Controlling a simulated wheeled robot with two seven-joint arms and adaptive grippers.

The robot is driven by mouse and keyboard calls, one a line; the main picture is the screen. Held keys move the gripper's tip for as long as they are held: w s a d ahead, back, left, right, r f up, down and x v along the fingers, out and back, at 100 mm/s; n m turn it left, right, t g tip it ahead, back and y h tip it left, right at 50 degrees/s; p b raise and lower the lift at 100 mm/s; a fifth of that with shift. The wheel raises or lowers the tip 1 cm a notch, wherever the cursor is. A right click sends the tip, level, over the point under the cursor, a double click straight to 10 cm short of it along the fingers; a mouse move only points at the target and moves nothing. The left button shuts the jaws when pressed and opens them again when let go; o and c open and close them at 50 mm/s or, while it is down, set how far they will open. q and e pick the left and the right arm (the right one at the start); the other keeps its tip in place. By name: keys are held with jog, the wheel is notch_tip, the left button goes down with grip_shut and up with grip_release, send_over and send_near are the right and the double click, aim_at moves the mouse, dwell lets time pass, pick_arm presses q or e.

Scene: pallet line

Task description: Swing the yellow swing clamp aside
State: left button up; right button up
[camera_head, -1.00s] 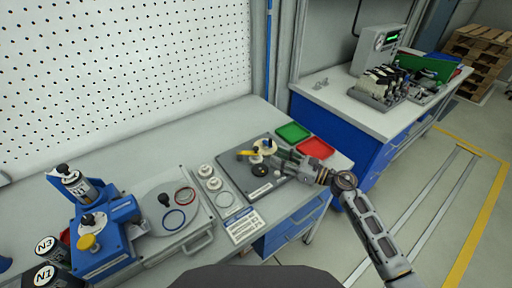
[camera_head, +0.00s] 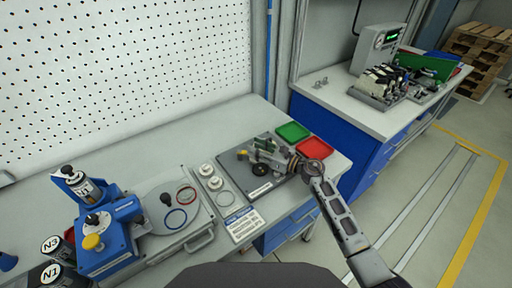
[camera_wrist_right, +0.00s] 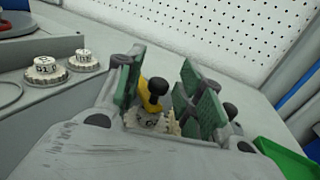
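The yellow swing clamp (camera_head: 242,155) is on the dark fixture plate (camera_head: 232,176) on the near bench, mostly hidden by my right gripper (camera_head: 255,150). In the right wrist view, the clamp's yellow arm (camera_wrist_right: 148,104) with its black knob shows between the green finger pads of my right gripper (camera_wrist_right: 165,85). The fingers are apart, with the knob nearer the left pad and a clear gap to the right pad. A cream toothed part (camera_wrist_right: 150,125) shows below the clamp. My left gripper is not in view.
A green tray (camera_head: 293,131) and a red tray (camera_head: 314,148) lie beside the plate. Cream knobbed parts (camera_head: 206,170) stand to its left. A blue machine (camera_head: 108,235) occupies the bench's left part. A printed card (camera_head: 243,224) lies in front.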

jog(key=shift+w+a, duration=0.15)
jog(key=shift+a, duration=0.05)
grip_shut()
dwell(0.3)
